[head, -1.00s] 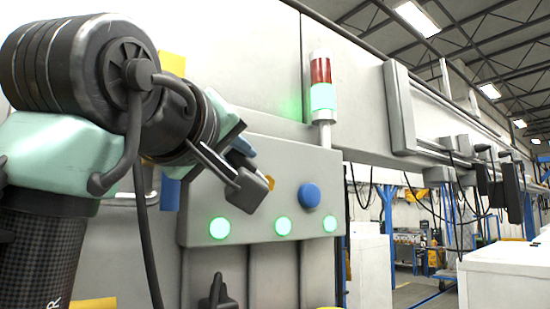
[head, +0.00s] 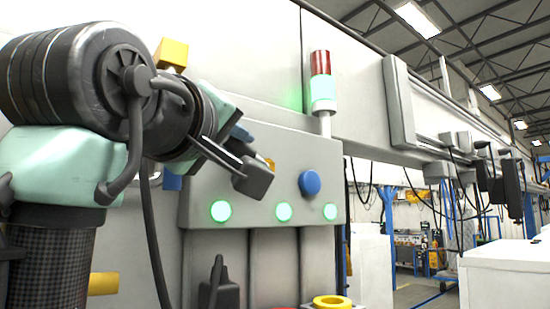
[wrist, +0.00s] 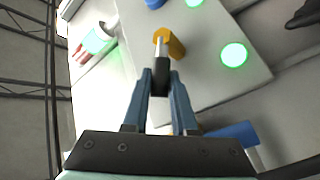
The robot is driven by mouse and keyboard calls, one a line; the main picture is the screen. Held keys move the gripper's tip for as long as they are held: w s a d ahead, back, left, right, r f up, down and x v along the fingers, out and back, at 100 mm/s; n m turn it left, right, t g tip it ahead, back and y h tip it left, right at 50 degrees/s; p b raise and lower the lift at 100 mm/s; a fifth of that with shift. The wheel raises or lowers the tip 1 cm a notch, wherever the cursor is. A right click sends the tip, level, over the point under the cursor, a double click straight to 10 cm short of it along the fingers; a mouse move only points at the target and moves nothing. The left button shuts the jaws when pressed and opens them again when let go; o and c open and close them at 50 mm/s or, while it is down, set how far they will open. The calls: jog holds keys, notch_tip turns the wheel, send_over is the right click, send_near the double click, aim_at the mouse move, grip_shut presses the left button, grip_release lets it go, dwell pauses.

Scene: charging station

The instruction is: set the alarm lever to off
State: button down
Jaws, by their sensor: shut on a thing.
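The alarm lever has an orange round base (wrist: 170,45) on the grey panel and a dark handle (wrist: 160,66) pointing back toward my gripper. My gripper (wrist: 161,82) is shut on the dark handle, its two blue fingers on either side of it in the wrist view. In the head view my gripper (head: 243,140) reaches to the panel's upper left. Only a small orange bit of the lever (head: 270,163) shows there, the rest hidden behind my gripper. The lever's exact setting cannot be told.
The grey panel (head: 310,160) also bears a blue button (head: 310,183) and a row of lit green lights (head: 283,211). A signal tower (head: 322,85) above it has a red top and a lit green part. A yellow ring (head: 332,302) and a dark plug-like thing (head: 219,290) are below.

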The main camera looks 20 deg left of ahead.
jog(key=shift+w+d+f+n+t+y+b, duration=0.1)
jog(key=shift+f+n+t+y+b, duration=0.75)
jog(key=shift+n+y+b, duration=1.5)
jog(key=shift+w+d+f+n+t+y+b, duration=0.1)
jog(key=shift+f+n+t+y+b, duration=0.75)
jog(key=shift+n+y, duration=1.65)
jog(key=shift+d+f+n+t+y+b, duration=0.1)
jog(key=shift+f+n+t+y+b, duration=0.4)
jog(key=shift+f+n+y+b, duration=1.55)
notch_tip(320, 180, up, 2)
jog(key=n, duration=0.3)
jog(key=shift+r+h, duration=0.1)
jog(key=shift+h, duration=0.3)
jog(key=c, duration=1)
grip_release()
jog(key=shift+c, duration=0.2)
jog(key=o, duration=0.3)
jog(key=shift+w+a, duration=0.1)
jog(key=shift+w, duration=0.1)
jog(key=shift+o, duration=0.2)
jog(key=shift+s, duration=0.1)
